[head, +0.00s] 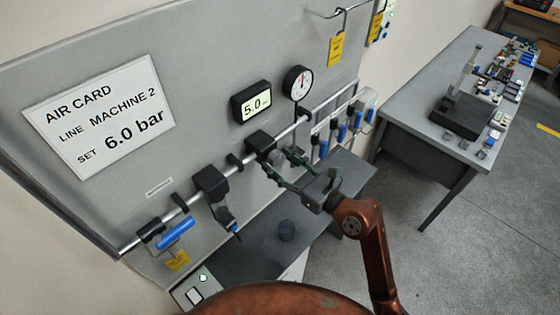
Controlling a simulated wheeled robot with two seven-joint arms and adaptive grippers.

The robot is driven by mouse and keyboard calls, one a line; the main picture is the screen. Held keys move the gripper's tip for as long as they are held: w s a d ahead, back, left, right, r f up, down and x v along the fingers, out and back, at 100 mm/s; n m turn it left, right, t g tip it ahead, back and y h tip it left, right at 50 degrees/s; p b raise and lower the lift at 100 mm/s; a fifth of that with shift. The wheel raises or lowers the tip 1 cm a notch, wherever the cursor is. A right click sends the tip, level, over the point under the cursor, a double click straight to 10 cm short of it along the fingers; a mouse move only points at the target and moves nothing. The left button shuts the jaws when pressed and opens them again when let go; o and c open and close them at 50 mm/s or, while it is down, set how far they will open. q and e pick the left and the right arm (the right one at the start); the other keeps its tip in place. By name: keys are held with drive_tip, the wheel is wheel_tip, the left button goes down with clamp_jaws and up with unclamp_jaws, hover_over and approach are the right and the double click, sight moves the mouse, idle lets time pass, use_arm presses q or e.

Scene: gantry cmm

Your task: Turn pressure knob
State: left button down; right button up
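The pressure regulator (260,144) is a black block on the silver air pipe of the grey wall panel. I cannot make out its knob clearly, as my gripper's fingers are in front of that area. My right gripper (278,160) reaches in from the lower right. Its two dark green fingers are apart, with their tips close to the regulator's lower right side. I cannot tell whether they touch it. The digital display (257,103) above reads 5.0. The dial gauge (298,82) stands right of it. The card (103,115) says set 6.0 bar. My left gripper is out of view.
A filter unit (211,184) and a blue-handled valve (176,232) sit further left on the pipe. Blue-handled fittings (341,133) line the right. A grey bench (405,105) with parts stands at right; the floor between is clear.

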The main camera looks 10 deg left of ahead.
drive_tip(key=c, duration=1)
drive_tip(key=shift+c, duration=0.2)
drive_tip(key=shift+r+m+p, duration=0.15)
drive_tip(key=shift+m+p, duration=0.45)
drive_tip(key=shift+p, duration=0.3)
drive_tip(key=m+p, duration=0.8)
drive_tip(key=p, duration=0.3)
drive_tip(key=shift+r, duration=0.15)
drive_tip(key=shift+m+p, duration=1.4)
drive_tip(key=shift+p, duration=0.1)
drive_tip(key=shift+f, duration=0.2)
